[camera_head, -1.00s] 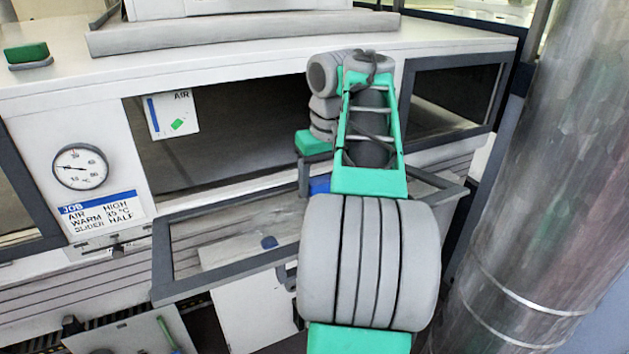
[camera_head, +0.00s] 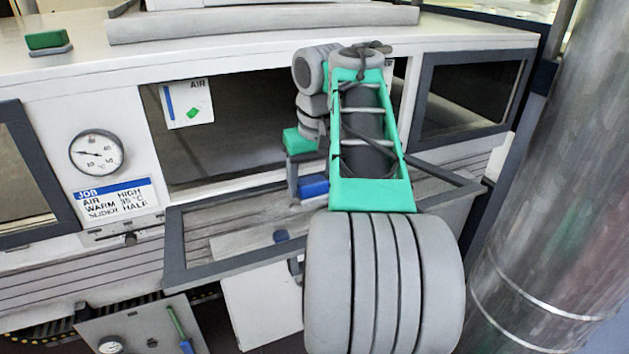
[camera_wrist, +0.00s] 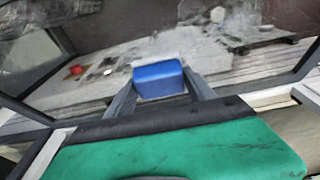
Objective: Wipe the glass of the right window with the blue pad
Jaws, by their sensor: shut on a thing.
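The blue pad (camera_head: 314,186) is held at the end of my gripper (camera_head: 300,195), in front of the tunnel's middle opening and above the lowered framed pane. In the wrist view the blue pad (camera_wrist: 160,82) sits between the fingertips of my gripper (camera_wrist: 160,88), which is shut on it. The right window (camera_head: 472,95) is a dark pane in a grey frame at the right of the front, apart from the pad. My arm hides part of the area between the opening and this window. Pale smears show at the wrist view's upper corners; I cannot tell on which surface.
The lowered pane's grey frame (camera_head: 175,245) juts out below the opening. A metal column (camera_head: 530,200) stands close at the right. A dial gauge (camera_head: 96,153), a job sign (camera_head: 115,198) and a green-topped block (camera_head: 48,42) are at the left.

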